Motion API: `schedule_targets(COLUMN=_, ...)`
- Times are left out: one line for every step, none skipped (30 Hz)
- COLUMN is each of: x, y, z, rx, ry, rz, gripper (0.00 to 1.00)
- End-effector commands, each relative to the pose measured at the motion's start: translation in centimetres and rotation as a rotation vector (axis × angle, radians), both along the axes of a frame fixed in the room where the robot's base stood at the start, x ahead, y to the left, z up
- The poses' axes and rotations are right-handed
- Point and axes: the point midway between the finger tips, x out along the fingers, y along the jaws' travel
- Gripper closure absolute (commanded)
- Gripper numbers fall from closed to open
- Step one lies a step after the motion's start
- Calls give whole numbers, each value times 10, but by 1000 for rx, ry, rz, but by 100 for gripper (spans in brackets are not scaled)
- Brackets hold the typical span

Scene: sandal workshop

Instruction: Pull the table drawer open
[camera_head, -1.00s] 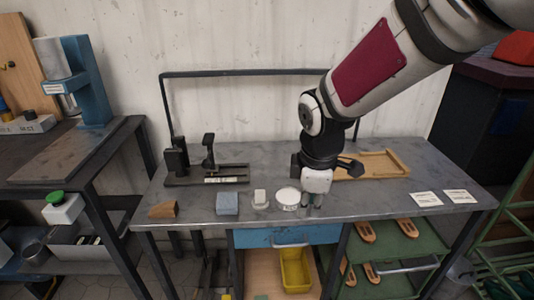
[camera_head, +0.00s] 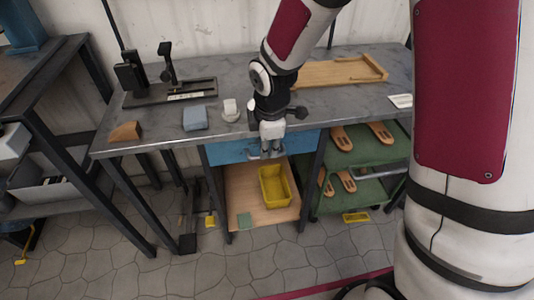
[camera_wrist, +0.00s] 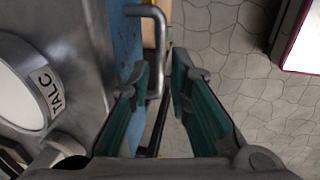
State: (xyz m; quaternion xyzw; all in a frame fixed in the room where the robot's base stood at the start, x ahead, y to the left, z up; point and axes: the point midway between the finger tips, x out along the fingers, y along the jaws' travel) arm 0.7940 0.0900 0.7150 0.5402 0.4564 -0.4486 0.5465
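The blue table drawer (camera_head: 228,152) sits under the grey tabletop and looks shut. Its blue front (camera_wrist: 126,40) runs down the wrist view, with the grey bar handle (camera_wrist: 160,45) standing out from it. My gripper (camera_head: 266,154) is in front of the drawer, pointing down and covering most of the handle in the head view. In the wrist view my gripper (camera_wrist: 160,70) is open, its green-padded fingers apart. The handle bar shows between the fingertips, closer to the left finger. I cannot tell whether they touch.
A tin marked TALC (camera_wrist: 25,90) stands near the table edge (camera_head: 160,145). A blue-grey block (camera_head: 195,118) and a brown wedge (camera_head: 125,132) are farther left. Below the drawer, a yellow bin (camera_head: 275,186) stands on a wooden shelf (camera_head: 245,205). The floor in front is clear.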

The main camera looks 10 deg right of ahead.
Motion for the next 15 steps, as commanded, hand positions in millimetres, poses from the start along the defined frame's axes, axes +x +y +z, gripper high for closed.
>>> schedule_targets(x=1, y=1, z=-9, rx=0, ry=2, rz=1, gripper=82)
schedule_targets(x=2, y=1, z=-12, rx=0, ry=2, rz=1, gripper=82)
schedule_targets(x=2, y=0, z=-15, rx=0, ry=1, rz=1, gripper=82)
schedule_targets(x=3, y=0, z=-17, rx=0, ry=1, rz=1, gripper=82)
schedule_targets(x=3, y=0, z=-19, rx=0, ry=1, rz=1, gripper=82)
schedule_targets(x=4, y=0, z=-21, rx=0, ry=0, rz=1, gripper=82)
schedule_targets(x=4, y=0, z=-22, rx=0, ry=0, rz=0, gripper=82)
schedule_targets(x=4, y=0, z=-23, rx=0, ry=0, rz=0, gripper=82)
schedule_targets(x=4, y=0, z=-24, rx=0, ry=0, rz=0, gripper=82)
schedule_targets(x=4, y=0, z=-24, rx=0, ry=-1, rz=0, gripper=82)
schedule_targets(x=4, y=0, z=-24, rx=0, ry=-1, rz=0, gripper=82)
schedule_targets(x=5, y=0, z=-24, rx=0, ry=-1, rz=0, gripper=82)
schedule_targets(x=5, y=0, z=-24, rx=0, ry=-1, rz=0, gripper=82)
schedule_targets(x=5, y=0, z=-24, rx=0, ry=-1, rz=0, gripper=82)
schedule_targets(x=5, y=0, z=-23, rx=0, ry=-1, rz=0, gripper=82)
